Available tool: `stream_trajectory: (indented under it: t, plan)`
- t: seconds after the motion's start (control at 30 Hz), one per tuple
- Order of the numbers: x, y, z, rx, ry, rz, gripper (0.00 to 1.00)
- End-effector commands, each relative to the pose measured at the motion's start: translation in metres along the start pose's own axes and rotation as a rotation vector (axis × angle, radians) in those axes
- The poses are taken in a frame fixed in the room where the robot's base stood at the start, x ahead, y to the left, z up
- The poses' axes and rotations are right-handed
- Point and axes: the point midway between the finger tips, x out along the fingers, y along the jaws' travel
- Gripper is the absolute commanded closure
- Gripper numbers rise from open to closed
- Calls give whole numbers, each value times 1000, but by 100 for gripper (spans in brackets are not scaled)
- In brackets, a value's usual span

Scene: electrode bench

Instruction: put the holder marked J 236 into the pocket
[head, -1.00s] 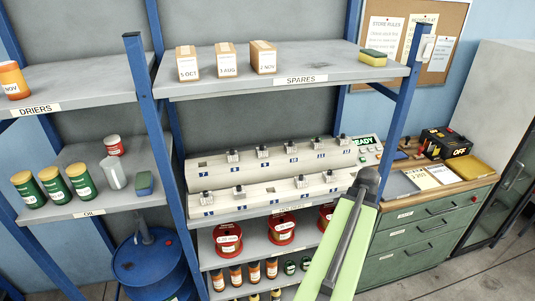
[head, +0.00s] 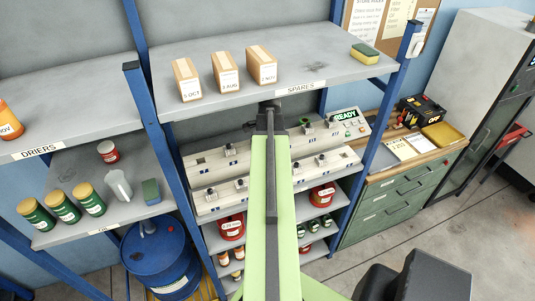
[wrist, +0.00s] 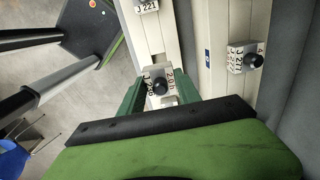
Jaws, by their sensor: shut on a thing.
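My gripper (wrist: 160,98) is shut on a small pale holder (wrist: 158,80) with a black knob, between its green fingers in the wrist view. Its label seems to read J 236, with 20 h beside it, but the print is turned and partly unclear. The holder is over or at the front pale rail; I cannot tell whether it is seated or lifted. In the head view my gripper (head: 270,107) is at the rails' middle, and my arm hides the held holder. A dark empty pocket (head: 201,161) shows at the upper rail's left end.
Other holders, J 221 (wrist: 146,5) and one on the neighbouring rail (wrist: 243,57), stand close by. The spares shelf (head: 330,70) overhangs the rails, with several boxes on it. Blue posts (head: 390,105) flank the bay. A READY display (head: 346,117) stands right of the rails.

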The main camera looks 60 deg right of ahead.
Motion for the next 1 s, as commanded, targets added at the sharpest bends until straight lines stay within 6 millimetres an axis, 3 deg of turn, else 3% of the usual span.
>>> stream_trajectory:
  t: [0.5, 1.0]
  plan:
    - [58, 0, 0, 0, 0, 0, 100]
    - [60, 0, 0, -1, 0, 0, 100]
